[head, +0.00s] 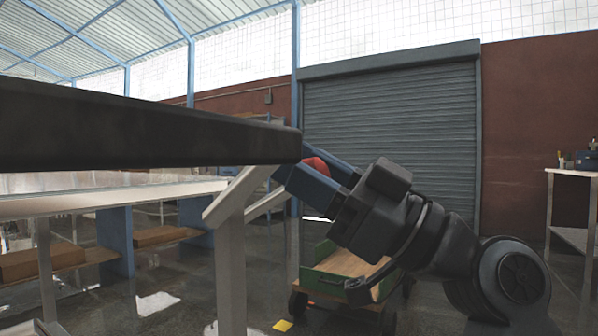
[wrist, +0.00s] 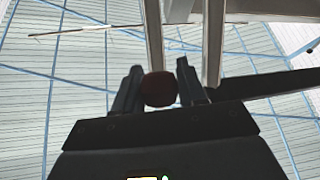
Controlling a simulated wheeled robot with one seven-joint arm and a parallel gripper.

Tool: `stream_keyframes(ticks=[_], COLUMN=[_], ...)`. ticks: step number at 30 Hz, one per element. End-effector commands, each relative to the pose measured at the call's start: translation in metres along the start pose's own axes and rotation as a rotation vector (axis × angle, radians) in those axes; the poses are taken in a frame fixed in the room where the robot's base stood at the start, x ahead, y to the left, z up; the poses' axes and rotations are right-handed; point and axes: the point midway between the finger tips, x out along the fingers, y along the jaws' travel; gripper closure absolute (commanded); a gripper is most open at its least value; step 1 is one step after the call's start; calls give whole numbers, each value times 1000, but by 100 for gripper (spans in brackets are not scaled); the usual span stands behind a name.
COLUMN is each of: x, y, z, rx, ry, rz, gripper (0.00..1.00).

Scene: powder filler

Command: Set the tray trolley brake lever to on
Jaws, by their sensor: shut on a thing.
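My gripper (head: 296,163) is shut on a red knob (head: 318,162), which I take to be the end of the brake lever. The knob sits beside the corner of a dark tabletop and a pale upright post. In the wrist view the dark red knob (wrist: 158,89) lies between the two fingers of my gripper (wrist: 158,70). The lever's shaft and pivot are hidden, so I cannot tell its setting. I cannot tell for sure which frame is the tray trolley.
A thick dark tabletop (head: 150,130) fills the left foreground. A pale post (head: 231,260) stands below its corner. A low green cart with a wooden bed (head: 345,268) stands behind my arm. A bench (head: 575,200) is at the far right. A closed grey shutter (head: 390,130) is behind.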

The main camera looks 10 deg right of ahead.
Motion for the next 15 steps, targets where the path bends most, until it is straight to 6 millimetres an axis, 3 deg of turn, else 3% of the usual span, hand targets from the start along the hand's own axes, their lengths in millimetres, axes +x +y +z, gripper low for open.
stream_keyframes(ticks=[1, 8, 9, 15], x=[-3, -3, -3, -2], y=[2, 3, 3, 2], z=[-11, -12, -12, -8], rx=[-14, -14, -15, -11], ry=[18, 19, 19, 13], rz=[8, 9, 9, 6], gripper=[100, 100, 57, 38])
